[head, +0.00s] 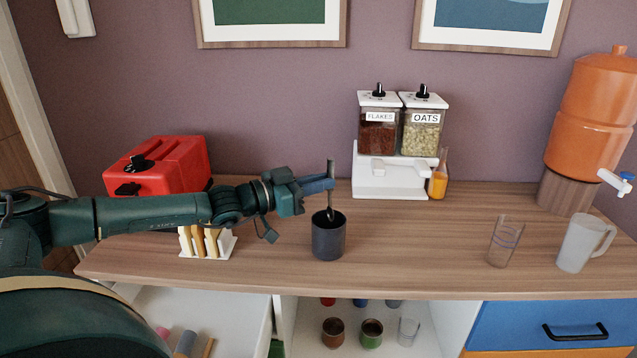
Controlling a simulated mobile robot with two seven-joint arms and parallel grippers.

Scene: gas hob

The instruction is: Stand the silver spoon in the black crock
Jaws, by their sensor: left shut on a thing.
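The black crock (328,243) stands upright on the wooden counter, near the middle of the head view. The silver spoon (331,173) is upright and looks dark grey here. Its lower end is at or inside the crock's mouth; I cannot tell whether it touches the bottom. My left gripper (328,184) reaches in from the left and is shut on the spoon's upper part, above the crock's rim. My right gripper is not in view.
A red toaster (165,165) and a toast rack (207,243) stand at the left. Behind is a cereal dispenser (390,178) with a small orange bottle (438,180). A glass (505,241), a frosted jug (583,243) and an orange water dispenser (592,105) stand at the right.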

